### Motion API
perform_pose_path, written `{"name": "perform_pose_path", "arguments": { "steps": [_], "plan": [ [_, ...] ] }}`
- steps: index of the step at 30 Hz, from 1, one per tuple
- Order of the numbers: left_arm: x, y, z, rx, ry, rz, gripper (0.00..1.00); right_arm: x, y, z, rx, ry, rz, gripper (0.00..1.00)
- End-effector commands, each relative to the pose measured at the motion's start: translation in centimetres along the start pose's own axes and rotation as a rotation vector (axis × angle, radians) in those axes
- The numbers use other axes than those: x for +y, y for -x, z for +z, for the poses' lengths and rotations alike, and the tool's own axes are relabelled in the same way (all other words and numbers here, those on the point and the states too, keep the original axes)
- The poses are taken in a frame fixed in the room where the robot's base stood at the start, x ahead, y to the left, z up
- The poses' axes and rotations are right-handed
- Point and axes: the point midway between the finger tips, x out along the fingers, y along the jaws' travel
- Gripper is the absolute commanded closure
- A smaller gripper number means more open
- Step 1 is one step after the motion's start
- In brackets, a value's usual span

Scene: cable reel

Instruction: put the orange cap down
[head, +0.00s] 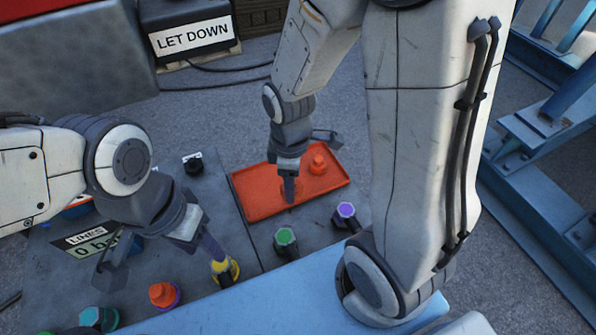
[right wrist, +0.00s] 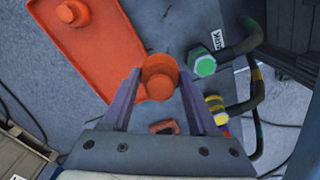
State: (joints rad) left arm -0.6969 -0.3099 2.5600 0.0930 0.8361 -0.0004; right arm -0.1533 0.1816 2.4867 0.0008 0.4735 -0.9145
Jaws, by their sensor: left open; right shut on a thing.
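The orange cap (right wrist: 160,78) sits between the fingertips of my right gripper (right wrist: 160,72), which is shut on it. In the head view my right gripper (head: 289,192) is over the orange tray (head: 258,208), and its fingers partly hide the cap. In the right wrist view the cap shows beside the tray's (right wrist: 110,62) near corner; I cannot tell its height. A second orange cap (head: 318,165) stands in the tray's far right part. My left gripper (head: 213,248) is open, its fingers down at a yellow connector (head: 225,270).
A green-topped connector (head: 285,238) and a purple-topped one (head: 346,212) stand in front of the tray. An orange-topped one (head: 163,293) and a teal one (head: 98,317) are at the lower left. A LET DOWN box (head: 190,33) stands behind. Blue steel framing (head: 545,140) is at right.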

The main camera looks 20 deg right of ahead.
Motion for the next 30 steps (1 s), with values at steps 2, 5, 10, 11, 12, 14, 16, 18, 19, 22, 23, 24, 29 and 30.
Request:
{"name": "perform_pose_path", "arguments": {
  "steps": [2, 5, 10, 11, 12, 14, 16, 18, 19, 22, 23, 24, 29, 30],
  "plan": [
    [0.0, 0.2, 0.0, 0.0, 0.0, 0.0, 0.5, 2.2, -0.4, 1.9, -0.001, -0.167, -0.002, 1.0],
    [0.0, 0.3, 0.0, 0.0, 0.0, 0.0, 0.5, 4.4, -0.8, 4.1, -0.001, -0.354, -0.003, 1.0],
    [0.0, 0.5, 0.0, 0.0, 0.0, 0.0, 0.5, 6.5, -1.4, 7.1, 0.0, -0.571, -0.001, 1.0],
    [0.0, 0.5, 0.0, 0.0, 0.0, 0.0, 0.5, 6.8, -1.5, 7.4, 0.0, -0.593, -0.001, 1.0],
    [0.0, 0.4, 0.0, 0.0, 0.0, 0.0, 0.5, 7.0, -1.7, 7.6, 0.0, -0.612, -0.001, 1.0],
    [0.0, 0.3, 0.0, 0.0, 0.0, 0.0, 0.5, 7.4, -2.2, 7.4, 0.0, -0.629, -0.002, 1.0],
    [0.0, 0.1, 0.0, 0.0, 0.0, 0.0, 0.5, 7.9, -3.0, 6.5, -0.001, -0.631, -0.003, 1.0],
    [0.0, -0.1, 0.0, 0.0, 0.0, 0.0, 0.5, 8.6, -3.9, 5.1, -0.001, -0.628, -0.003, 1.0],
    [0.0, -0.2, 0.0, 0.0, 0.0, 0.0, 0.5, 8.9, -4.3, 4.5, -0.001, -0.628, -0.003, 1.0],
    [0.0, -0.4, 0.0, 0.0, 0.0, 0.0, 0.5, 10.0, -5.7, 2.4, -0.001, -0.628, -0.002, 1.0],
    [0.0, -0.5, 0.0, 0.0, 0.0, 0.0, 0.5, 10.3, -6.1, 1.8, -0.001, -0.629, -0.002, 1.0],
    [0.0, -0.5, 0.0, 0.0, 0.0, 0.0, 0.5, 10.7, -6.6, 1.0, -0.001, -0.629, -0.002, 1.0],
    [-0.1, -0.7, 0.0, 0.0, 0.0, 0.0, 0.5, 11.9, -8.2, -1.3, -0.001, -0.631, -0.002, 1.0],
    [-0.1, -0.7, 0.0, 0.0, 0.0, 0.0, 0.5, 12.2, -8.3, -1.7, 0.0, -0.631, -0.001, 1.0]
  ]
}}
